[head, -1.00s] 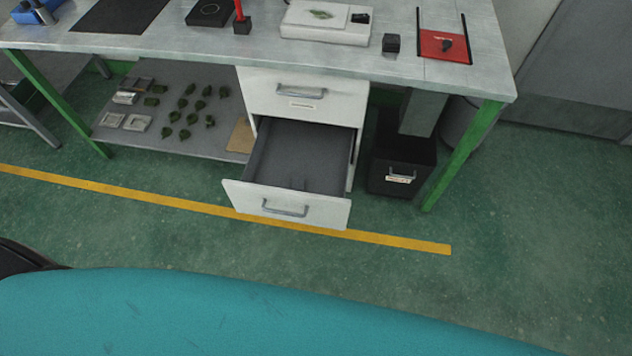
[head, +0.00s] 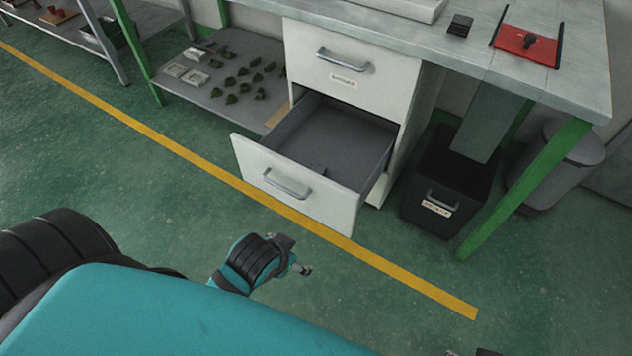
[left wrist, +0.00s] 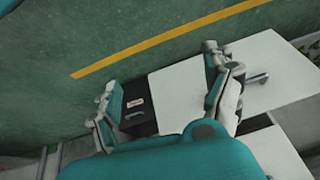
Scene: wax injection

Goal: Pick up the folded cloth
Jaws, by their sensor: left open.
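I do not see a folded cloth clearly in any view. The lower drawer (head: 295,180) stands pulled out, and its grey inside looks bare apart from a small dark mark; the near part is hidden behind its front. My left gripper (head: 300,268) is in front of the drawer, apart from it, above the floor. In the left wrist view the left gripper (left wrist: 160,68) has its fingers spread with nothing between them. A small dark piece at the bottom right edge of the head view may be my right gripper (head: 480,352); its jaws cannot be made out.
The workbench (head: 560,85) has green legs and a red mat (head: 515,45). A black bin (head: 440,190) stands right of the drawers. A lower shelf (head: 190,105) holds several small dark green pieces. A yellow line (head: 400,275) crosses the floor; the floor before the bench is clear.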

